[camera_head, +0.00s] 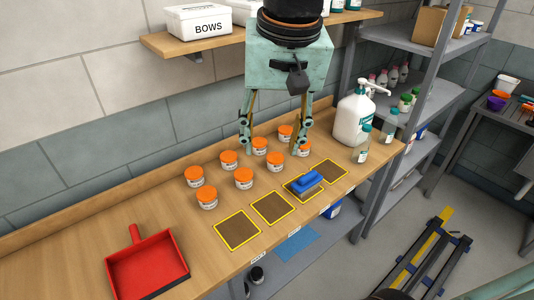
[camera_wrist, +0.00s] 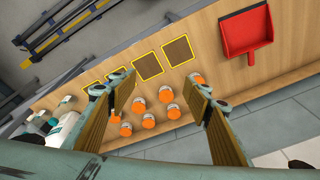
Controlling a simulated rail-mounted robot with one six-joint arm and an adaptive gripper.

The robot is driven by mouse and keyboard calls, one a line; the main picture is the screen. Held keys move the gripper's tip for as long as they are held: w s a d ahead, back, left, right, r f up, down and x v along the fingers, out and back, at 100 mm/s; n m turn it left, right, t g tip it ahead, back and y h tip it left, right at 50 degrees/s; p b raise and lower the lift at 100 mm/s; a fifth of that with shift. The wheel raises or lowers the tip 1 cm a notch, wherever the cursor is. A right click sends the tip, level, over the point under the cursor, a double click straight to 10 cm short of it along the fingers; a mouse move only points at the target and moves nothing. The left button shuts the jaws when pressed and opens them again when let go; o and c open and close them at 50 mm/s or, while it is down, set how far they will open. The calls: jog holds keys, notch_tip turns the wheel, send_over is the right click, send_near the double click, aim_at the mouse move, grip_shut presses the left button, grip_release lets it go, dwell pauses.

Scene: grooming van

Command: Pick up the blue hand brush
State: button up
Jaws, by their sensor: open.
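The blue hand brush (camera_head: 305,181) lies on a brown, yellow-edged square (camera_head: 292,192) near the bench's front edge in the head view. Its blue top faces up. My gripper (camera_head: 271,148) is open and empty, pointing down above the orange-lidded tubs, behind and to the left of the brush and apart from it. In the wrist view my gripper (camera_wrist: 160,88) shows two spread fingers.
Several orange-lidded tubs (camera_head: 244,179) stand on the wooden bench under and around my gripper. A red dustpan (camera_head: 147,268) lies at the front left. A white pump bottle (camera_head: 354,116) and small bottles stand right of the brush. Other squares (camera_head: 237,230) are empty.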

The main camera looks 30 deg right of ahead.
jog(key=w+d+f+m+g+p, duration=0.1)
jog(key=w+d+f+m+p, duration=0.1)
jog(key=w+d+f+m, duration=0.65)
jog(key=m+g+p, duration=0.1)
jog(key=m+g, duration=0.1)
send_over(308, 175)
notch_tip(308, 175, down, 10)
jog(key=f, duration=0.1)
jog(key=shift+s+d+m+y, duration=0.15)
jog(key=shift+d+m+y, duration=0.05)
jog(key=shift+m+y, duration=0.1)
jog(key=shift+f, duration=0.1)
jog(key=shift+f, duration=4.2)
jog(key=shift+f, duration=0.1)
jog(key=shift+w+a+f+b, duration=0.1)
jog(key=shift+f+b, duration=0.1)
jog(key=shift+f, duration=1.1)
jog(key=shift+w+f+b, duration=0.1)
jog(key=shift+f+b, duration=0.05)
jog(key=shift+f, duration=1.1)
